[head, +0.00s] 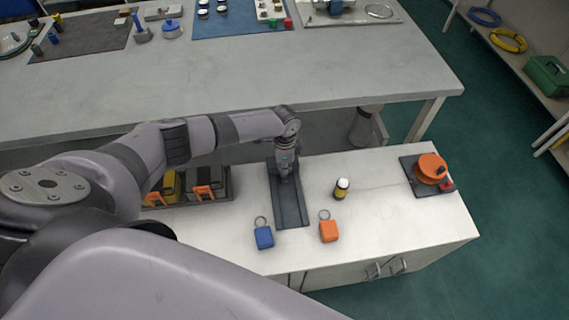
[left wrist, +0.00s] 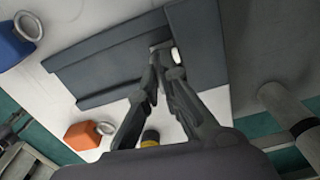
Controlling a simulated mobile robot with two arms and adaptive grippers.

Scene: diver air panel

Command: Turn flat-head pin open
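My left gripper (left wrist: 163,58) points down over a dark grey channel-like tray (head: 290,207) on the near white counter. In the left wrist view its fingers converge, with their tips close together over the tray (left wrist: 110,66). A small grey piece shows at the tips, with a small white patch beside it. I cannot tell whether the fingers grip that piece, or make out a flat-head pin. In the head view the wrist covers the tray's far end. My right gripper is not in view.
A blue tag (head: 264,237) and an orange tag (head: 329,231), each with a ring, lie before the tray. A yellow-black bottle (head: 342,188) stands to its right, and an orange reel (head: 431,168) farther right. A dark bin (head: 222,190) holds orange-handled items left.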

